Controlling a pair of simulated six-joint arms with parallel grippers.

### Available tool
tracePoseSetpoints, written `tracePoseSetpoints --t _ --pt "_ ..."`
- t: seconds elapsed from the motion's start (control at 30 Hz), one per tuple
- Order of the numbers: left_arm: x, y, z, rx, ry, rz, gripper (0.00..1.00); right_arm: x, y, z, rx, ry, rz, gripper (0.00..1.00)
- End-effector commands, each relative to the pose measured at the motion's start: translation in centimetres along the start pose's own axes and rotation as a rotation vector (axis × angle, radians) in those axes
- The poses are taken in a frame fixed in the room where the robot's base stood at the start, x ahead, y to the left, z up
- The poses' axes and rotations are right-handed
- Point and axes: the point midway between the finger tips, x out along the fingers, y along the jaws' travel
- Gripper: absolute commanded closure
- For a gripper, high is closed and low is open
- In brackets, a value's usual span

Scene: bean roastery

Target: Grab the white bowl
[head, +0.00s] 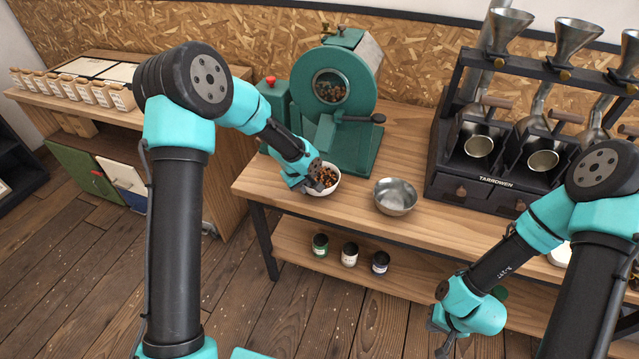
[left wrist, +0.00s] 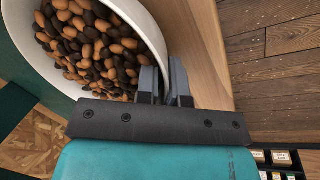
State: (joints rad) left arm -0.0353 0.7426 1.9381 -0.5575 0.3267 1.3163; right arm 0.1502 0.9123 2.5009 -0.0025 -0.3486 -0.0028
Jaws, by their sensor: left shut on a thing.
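The white bowl (head: 331,188) stands on the wooden workbench in front of the green roaster and holds brown and dark beans. It also shows in the left wrist view (left wrist: 154,36), with the beans (left wrist: 85,42) inside. My left gripper (head: 316,185) is at the bowl's near left side, and in the left wrist view its fingers (left wrist: 166,84) are shut on the rim, one inside and one outside. My right gripper (head: 440,340) hangs low in front of the bench, away from the bowl. Its fingers are too small and partly hidden to judge.
A metal bowl (head: 395,197) stands just right of the white bowl. The green roaster (head: 340,110) is close behind. A black dispenser rack (head: 480,182) with metal funnels fills the bench's right side. Several small jars (head: 349,253) stand on the lower shelf. The floor in front is clear.

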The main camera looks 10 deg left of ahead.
Motion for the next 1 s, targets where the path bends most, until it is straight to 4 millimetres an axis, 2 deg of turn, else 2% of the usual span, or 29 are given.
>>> tracePoseSetpoints --t 0.37,0.7,1.0 --pt "-0.3 0.1 0.0 0.0 0.0 0.0 1.0 0.0 0.0 0.0 0.0 0.0 0.0 1.0" --pt "-3.5 1.0 0.0 0.0 0.002 0.002 1.0 0.0 0.0 0.0 0.0 0.0 0.0 1.0" --pt "-4.3 -0.8 3.6 0.002 0.0 -0.002 1.0 0.0 0.0 0.0 0.0 0.0 0.0 1.0"
